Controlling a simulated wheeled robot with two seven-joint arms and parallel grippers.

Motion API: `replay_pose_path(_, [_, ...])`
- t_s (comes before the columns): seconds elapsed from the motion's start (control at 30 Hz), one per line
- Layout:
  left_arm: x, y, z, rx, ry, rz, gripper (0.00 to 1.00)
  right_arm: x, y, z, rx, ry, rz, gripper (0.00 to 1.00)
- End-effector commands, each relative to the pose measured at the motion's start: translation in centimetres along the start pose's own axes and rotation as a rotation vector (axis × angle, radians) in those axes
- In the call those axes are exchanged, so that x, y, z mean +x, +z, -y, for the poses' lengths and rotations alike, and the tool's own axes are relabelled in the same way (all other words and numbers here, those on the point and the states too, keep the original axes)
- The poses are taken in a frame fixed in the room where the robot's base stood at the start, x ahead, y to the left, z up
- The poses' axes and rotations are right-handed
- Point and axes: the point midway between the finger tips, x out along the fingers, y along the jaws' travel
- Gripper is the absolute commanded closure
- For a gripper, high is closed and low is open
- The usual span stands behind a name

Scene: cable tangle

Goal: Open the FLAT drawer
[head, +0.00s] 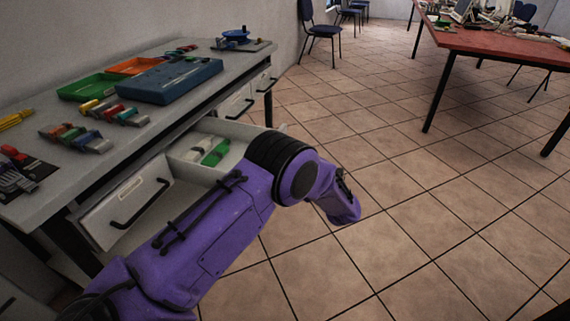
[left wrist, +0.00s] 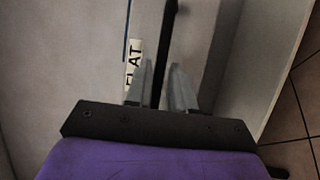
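The FLAT label (left wrist: 134,65) is on a pale drawer front (left wrist: 75,60) in the left wrist view. A black bar handle (left wrist: 170,25) runs beside it. In the head view a drawer (head: 232,133) stands pulled out under the workbench, with green and white items inside. My purple left arm hides its front, and the left gripper itself is hidden there. My right gripper is in neither view.
Another drawer front (head: 105,220) with a black handle is at the left. The workbench (head: 140,150) carries trays, a blue box (head: 170,82) and coloured parts. Tiled floor (head: 390,180) is clear to the right, up to a red table (head: 480,42) and chairs.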

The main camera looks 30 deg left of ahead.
Motion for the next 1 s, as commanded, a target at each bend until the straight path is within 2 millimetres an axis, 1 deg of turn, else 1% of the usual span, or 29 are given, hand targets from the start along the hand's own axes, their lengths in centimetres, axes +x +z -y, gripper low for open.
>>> replay_pose_path(0.03, [-1.2, 0.1, 0.0, 0.0, 0.0, 0.005, 0.77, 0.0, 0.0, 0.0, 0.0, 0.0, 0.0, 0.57])
replay_pose_path(0.1, [-3.1, 0.1, 0.0, -0.002, 0.0, 0.005, 0.77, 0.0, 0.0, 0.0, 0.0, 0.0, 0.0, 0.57])
replay_pose_path(0.2, [-5.4, 0.1, 0.0, -0.002, 0.001, 0.004, 0.77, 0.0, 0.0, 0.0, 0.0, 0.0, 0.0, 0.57])
replay_pose_path(0.3, [-7.2, 0.0, 0.1, -0.002, 0.0, 0.001, 0.77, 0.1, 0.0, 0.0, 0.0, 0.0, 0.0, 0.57])
replay_pose_path(0.4, [-8.3, 0.0, 0.0, 0.0, 0.0, 0.001, 0.77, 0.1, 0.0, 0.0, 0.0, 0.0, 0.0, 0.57])
replay_pose_path(0.53, [-8.8, 0.0, 0.0, -0.001, -0.001, -0.002, 0.77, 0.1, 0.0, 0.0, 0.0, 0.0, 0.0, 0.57])
replay_pose_path(0.9, [-8.7, 0.0, 0.0, 0.0, -0.001, -0.001, 0.77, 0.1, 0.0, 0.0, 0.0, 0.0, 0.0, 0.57])
replay_pose_path(0.97, [-8.7, 0.2, 0.0, 0.007, -0.001, 0.011, 0.77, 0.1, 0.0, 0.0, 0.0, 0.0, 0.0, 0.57])
replay_pose_path(1.0, [-8.7, 0.7, 0.0, 0.019, 0.002, 0.038, 0.77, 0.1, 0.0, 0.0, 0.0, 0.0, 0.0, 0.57])
